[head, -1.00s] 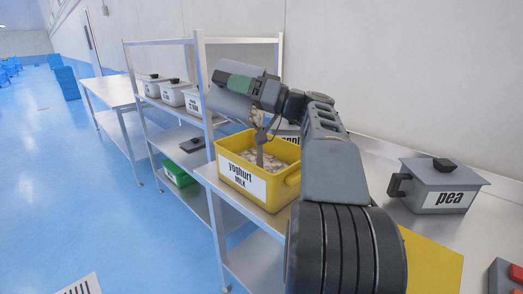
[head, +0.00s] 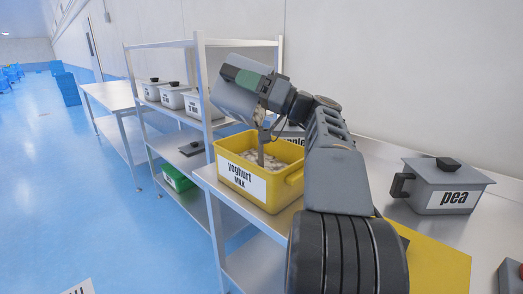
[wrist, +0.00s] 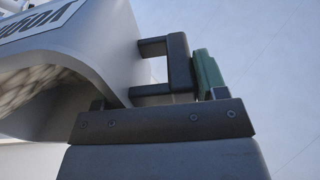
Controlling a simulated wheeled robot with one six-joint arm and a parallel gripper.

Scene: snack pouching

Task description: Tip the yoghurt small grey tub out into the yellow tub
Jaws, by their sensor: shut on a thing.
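The yellow tub (head: 284,188), labelled "yoghurt MILK", stands open on the near steel table and holds pale lumpy contents (head: 250,158). My gripper (head: 248,80) is above it, shut on the black handle (wrist: 181,65) of the small grey tub (head: 236,100). The grey tub is steeply tilted, its mouth down towards the yellow tub. In the wrist view, part of the label and a patterned pale surface (wrist: 35,85) inside the grey tub show.
A lidded grey tub labelled "pea" (head: 448,190) stands to the right, beside a yellow mat (head: 437,262). Another labelled tub (head: 294,134) is partly hidden behind my arm. Lidded white tubs (head: 171,98) and a green one (head: 178,179) sit on the rack at the left.

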